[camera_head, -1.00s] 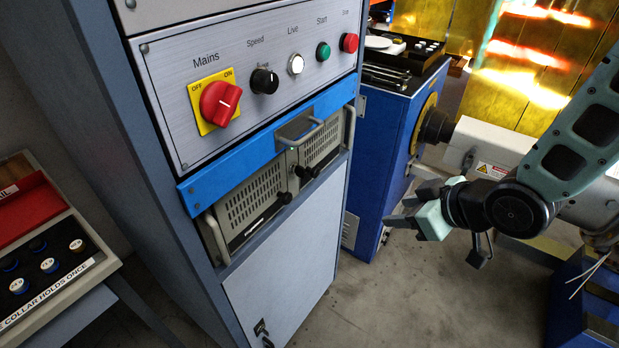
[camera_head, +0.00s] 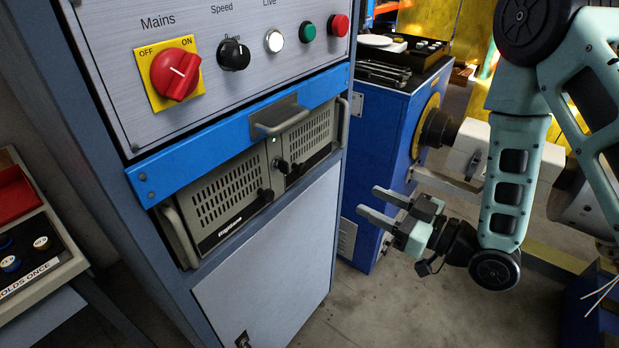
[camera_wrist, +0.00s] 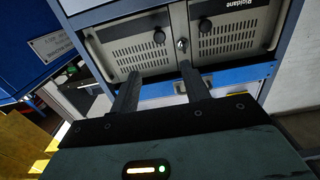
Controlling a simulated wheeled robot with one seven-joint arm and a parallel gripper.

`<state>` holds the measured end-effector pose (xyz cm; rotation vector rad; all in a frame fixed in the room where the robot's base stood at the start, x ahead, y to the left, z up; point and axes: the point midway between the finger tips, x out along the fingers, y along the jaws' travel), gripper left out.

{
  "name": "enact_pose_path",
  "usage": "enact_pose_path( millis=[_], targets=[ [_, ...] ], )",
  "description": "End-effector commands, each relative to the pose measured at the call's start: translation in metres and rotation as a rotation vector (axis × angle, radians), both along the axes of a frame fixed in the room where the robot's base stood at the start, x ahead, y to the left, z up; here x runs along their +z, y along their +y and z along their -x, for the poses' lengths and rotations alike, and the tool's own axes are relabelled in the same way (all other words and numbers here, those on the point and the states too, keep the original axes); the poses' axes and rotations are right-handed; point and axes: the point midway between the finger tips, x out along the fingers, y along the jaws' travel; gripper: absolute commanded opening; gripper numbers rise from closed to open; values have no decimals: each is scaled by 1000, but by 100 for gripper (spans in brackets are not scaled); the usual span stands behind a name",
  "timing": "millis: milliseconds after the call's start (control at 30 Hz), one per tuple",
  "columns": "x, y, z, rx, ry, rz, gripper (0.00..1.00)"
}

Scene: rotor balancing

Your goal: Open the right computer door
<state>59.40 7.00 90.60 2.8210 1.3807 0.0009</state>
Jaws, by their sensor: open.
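The computer sits in the grey cabinet with two perforated beige doors, both shut. The right computer door (camera_head: 312,143) has a black knob (camera_head: 282,166) near the middle seam. The left computer door (camera_head: 228,198) carries a label and its own knob. The wrist view is upside down, so the right door (camera_wrist: 130,48) shows on the left there, with a lock (camera_wrist: 182,44) at the seam. My gripper (camera_head: 370,202) is open and empty, to the right of the cabinet and apart from it. Its fingers (camera_wrist: 161,72) point toward the computer.
A blue drawer front with a handle (camera_head: 281,121) juts out above the doors. The control panel (camera_head: 235,70) is higher up. A blue machine (camera_head: 385,135) stands behind my gripper. The floor (camera_head: 390,310) in front is clear.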

Motion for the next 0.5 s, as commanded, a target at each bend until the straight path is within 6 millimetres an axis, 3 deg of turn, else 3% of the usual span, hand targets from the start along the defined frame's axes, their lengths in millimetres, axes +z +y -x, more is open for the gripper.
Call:
enact_pose_path(
  millis=[300,500],
  targets=[
    [-6,24,-19,2,-6,1,46],
    [-1,40,-30,2,-3,-2,46]
  ],
)
